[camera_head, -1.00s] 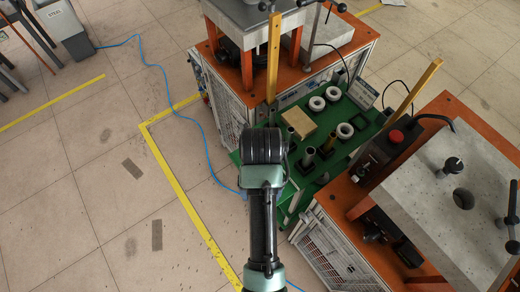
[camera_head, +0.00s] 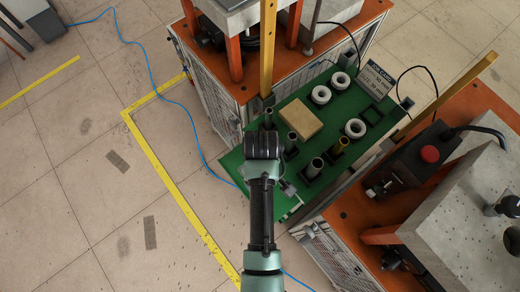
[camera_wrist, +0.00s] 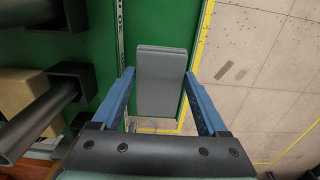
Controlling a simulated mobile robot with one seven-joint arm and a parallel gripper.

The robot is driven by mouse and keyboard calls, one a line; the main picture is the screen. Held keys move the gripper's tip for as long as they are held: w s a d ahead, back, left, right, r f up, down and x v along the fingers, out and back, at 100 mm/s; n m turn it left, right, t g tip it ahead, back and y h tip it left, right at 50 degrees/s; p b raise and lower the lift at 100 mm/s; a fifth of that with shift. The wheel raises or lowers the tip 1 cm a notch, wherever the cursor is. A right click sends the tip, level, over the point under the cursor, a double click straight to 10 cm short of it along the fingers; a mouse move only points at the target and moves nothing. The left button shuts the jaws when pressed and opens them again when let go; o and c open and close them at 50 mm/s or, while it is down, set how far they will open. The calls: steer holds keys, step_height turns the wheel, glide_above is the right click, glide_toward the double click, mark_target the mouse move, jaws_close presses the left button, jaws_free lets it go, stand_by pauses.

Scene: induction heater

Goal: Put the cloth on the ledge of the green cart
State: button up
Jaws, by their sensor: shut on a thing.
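The cloth (camera_wrist: 160,95) is a flat grey folded piece, seen in the wrist view between the two blue fingers of my gripper (camera_wrist: 159,75). My gripper is shut on it. Beneath it is a green strip (camera_wrist: 155,22) of the cart, beside a metal rail; I cannot tell how far above it the cloth is. In the head view the green cart (camera_head: 338,113) stands between two orange-topped machines. My arm is over its near left end, where a green ledge (camera_head: 231,166) shows. My fingers and the cloth are hidden there by the arm.
On the cart are white rings (camera_head: 355,128), a tan block (camera_head: 295,118), dark upright tubes (camera_head: 313,167) and a sign (camera_head: 378,80). Machines stand behind and at right, one with a red button (camera_head: 430,154). Floor at left is clear, with yellow tape (camera_head: 160,165) and a blue hose.

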steer(key=shift+f, duration=2.4)
steer(key=shift+f, duration=0.15)
steer(key=o, duration=1)
steer(key=shift+o, duration=0.2)
